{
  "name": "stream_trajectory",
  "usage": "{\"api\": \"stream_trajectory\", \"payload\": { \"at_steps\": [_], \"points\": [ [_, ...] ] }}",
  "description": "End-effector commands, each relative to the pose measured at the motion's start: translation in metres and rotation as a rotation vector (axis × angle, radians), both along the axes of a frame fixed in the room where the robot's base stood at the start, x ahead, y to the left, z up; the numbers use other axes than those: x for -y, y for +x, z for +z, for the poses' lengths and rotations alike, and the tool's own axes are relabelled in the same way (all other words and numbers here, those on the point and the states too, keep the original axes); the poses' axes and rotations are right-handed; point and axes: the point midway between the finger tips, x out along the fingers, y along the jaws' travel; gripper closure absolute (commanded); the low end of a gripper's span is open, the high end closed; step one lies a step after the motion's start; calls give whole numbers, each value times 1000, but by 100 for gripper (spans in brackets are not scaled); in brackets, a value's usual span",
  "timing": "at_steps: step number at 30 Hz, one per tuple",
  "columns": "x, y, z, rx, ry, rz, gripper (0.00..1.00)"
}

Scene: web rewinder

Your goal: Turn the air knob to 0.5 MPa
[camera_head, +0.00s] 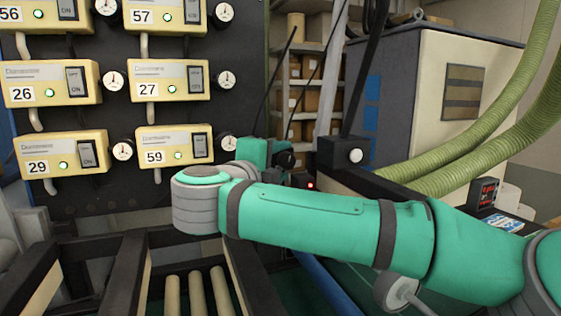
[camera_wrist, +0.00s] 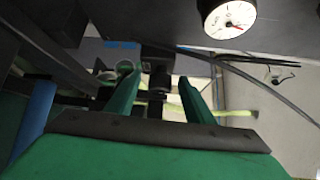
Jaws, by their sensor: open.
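In the head view, a dark panel (camera_head: 95,198) carries several cream controllers (camera_head: 172,80) with small gauges at the left. Rollers (camera_head: 197,295) lie below. A black box with a white round face (camera_head: 356,156) stands right of the gripper. Green hoses (camera_head: 455,170) run at the right.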

Motion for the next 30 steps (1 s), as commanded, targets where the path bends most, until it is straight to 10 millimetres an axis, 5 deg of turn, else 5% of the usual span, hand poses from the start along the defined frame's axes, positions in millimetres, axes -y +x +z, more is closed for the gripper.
{"api": "stream_trajectory", "payload": {
  "at_steps": [7,12,30],
  "points": [
    [6,0,0,-1,0,-7,52],
    [8,0,0,-1,1,-12,93],
    [3,0,2,-66,152,-6,93]
  ]
}}
